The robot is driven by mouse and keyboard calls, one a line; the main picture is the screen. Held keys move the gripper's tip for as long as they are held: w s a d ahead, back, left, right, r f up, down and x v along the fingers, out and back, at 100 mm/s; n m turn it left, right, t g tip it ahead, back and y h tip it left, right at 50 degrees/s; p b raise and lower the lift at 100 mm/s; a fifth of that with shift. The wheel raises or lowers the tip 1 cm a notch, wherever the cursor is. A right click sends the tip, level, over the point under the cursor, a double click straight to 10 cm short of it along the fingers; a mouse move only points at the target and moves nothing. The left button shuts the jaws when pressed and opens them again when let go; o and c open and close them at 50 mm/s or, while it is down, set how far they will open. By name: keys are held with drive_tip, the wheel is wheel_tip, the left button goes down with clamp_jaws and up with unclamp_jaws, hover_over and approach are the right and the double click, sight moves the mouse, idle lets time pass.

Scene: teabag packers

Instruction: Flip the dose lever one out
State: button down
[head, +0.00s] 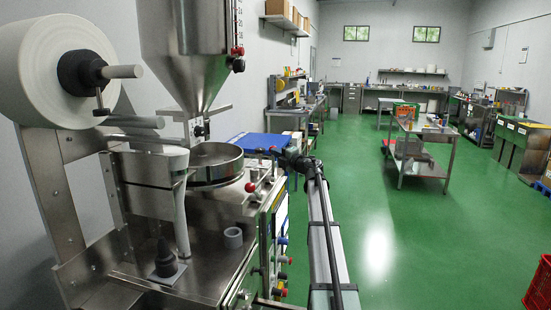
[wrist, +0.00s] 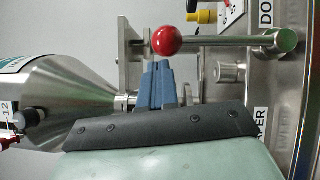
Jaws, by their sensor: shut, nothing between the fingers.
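In the wrist view a metal lever rod ends in a red ball knob (wrist: 166,39). The rod runs sideways from a round pivot at the right, beside a partly cut-off label starting "DO" (wrist: 266,13). My gripper (wrist: 159,66) has its blue fingers together and empty. Their tips are just below the red ball in the picture; I cannot tell whether they touch it. In the head view my arm reaches the right side of the packing machine, near several red-knobbed levers (head: 250,187). I cannot tell which of these is the dose lever there.
A steel hopper (head: 190,45) stands above a round pan (head: 213,163). A white roll (head: 65,70) is at the left. Another label ending "PER" (wrist: 261,125) and a yellow knob (wrist: 206,16) are near the lever.

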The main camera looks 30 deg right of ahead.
drive_tip(key=shift+w+d+r, duration=0.3)
drive_tip(key=shift+w+d, duration=0.1)
drive_tip(key=shift+d, duration=0.1)
drive_tip(key=shift+w+d+r, duration=0.1)
drive_tip(key=shift+w+d, duration=0.05)
drive_tip(key=s+r, duration=0.1)
drive_tip(key=s, duration=1.2)
drive_tip(key=shift+s+a+r, duration=0.3)
drive_tip(key=shift+s+a, duration=0.05)
drive_tip(key=shift+a, duration=0.1)
